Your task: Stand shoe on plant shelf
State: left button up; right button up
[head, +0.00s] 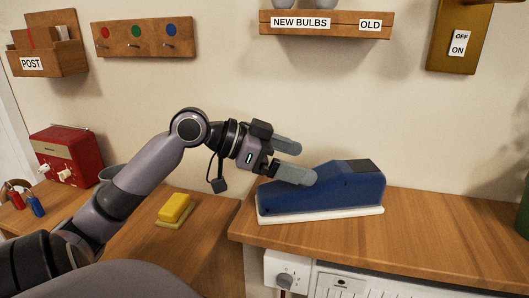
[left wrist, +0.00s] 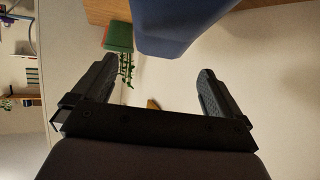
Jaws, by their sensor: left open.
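The shoe (head: 335,190) is blue with a white sole. It stands sole-down on the wooden plant shelf (head: 450,225), its high end to the right. My left gripper (head: 307,163) is open beside the low left part of the shoe, and its lower finger overlaps the shoe's upper edge in the head view. In the left wrist view the shoe (left wrist: 180,25) lies ahead of the open fingers (left wrist: 158,70), with nothing between them. I cannot tell whether a finger touches the shoe. My right gripper is not in view.
A lower wooden surface at left holds a yellow block (head: 175,207) and a red box (head: 68,155). A wall shelf with bulbs (head: 327,24) hangs above. The shelf right of the shoe is clear up to a plant (head: 515,165).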

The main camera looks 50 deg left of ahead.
pick_arm(q)
jog(key=shift+b+v, duration=0.3)
jog(key=shift+v, duration=2.75)
